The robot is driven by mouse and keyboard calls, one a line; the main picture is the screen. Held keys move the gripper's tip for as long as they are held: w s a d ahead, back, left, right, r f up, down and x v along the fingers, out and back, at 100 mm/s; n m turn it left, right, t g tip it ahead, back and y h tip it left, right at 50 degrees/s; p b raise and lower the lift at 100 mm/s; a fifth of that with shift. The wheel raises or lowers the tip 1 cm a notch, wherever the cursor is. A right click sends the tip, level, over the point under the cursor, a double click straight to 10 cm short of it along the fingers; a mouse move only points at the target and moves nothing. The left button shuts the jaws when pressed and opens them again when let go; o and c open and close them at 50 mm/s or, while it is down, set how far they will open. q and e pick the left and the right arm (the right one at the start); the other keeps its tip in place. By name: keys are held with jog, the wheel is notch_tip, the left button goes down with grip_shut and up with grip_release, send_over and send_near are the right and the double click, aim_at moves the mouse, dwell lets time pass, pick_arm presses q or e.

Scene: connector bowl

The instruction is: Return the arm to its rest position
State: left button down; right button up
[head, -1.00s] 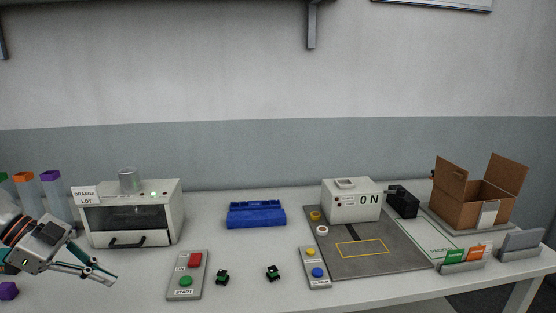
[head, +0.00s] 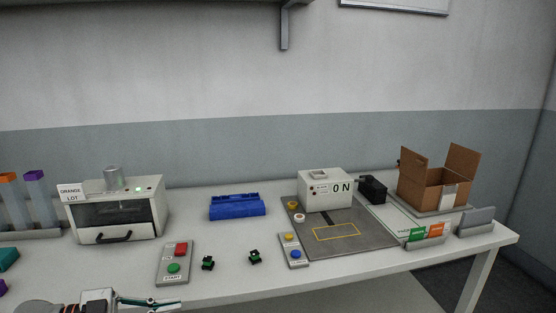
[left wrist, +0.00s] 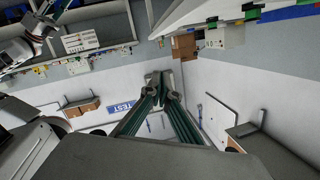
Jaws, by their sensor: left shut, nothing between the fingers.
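My left gripper (head: 176,303) is low at the bottom left of the head view, in front of the table's front edge. Its fingers point right and are closed together with nothing between them. In the left wrist view the two dark green fingers (left wrist: 160,88) meet at their tips, with the room seen tilted behind them. The rest of my left arm is mostly cut off by the lower frame edge. My right gripper does not show.
The table holds a white oven-like machine (head: 117,209), a start button panel (head: 174,263), two small green-black parts (head: 208,263), a blue rack (head: 237,207), a grey mat (head: 365,240), a white box (head: 326,190) and an open cardboard box (head: 430,188).

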pick_arm(q)
jog(key=s+d+f+n+t+y, duration=0.2)
jog(key=f+n+t+y, duration=0.25)
jog(key=f, duration=0.25)
jog(key=s+d+f+n+t+y, duration=0.1)
jog(key=d+f+n+t+y, duration=0.2)
jog(key=f+n, duration=0.4)
jog(key=s+f+n+g+y, duration=0.1)
jog(key=s+f+g+y, duration=0.2)
jog(key=s+f, duration=1)
notch_tip(320, 180, down, 2)
jog(key=shift+f+n+g+y, duration=0.25)
jog(key=shift+n+g+y, duration=0.1)
jog(key=shift+y, duration=0.4)
jog(key=c, duration=2.8)
grip_release()
jog(key=shift+a, duration=0.1)
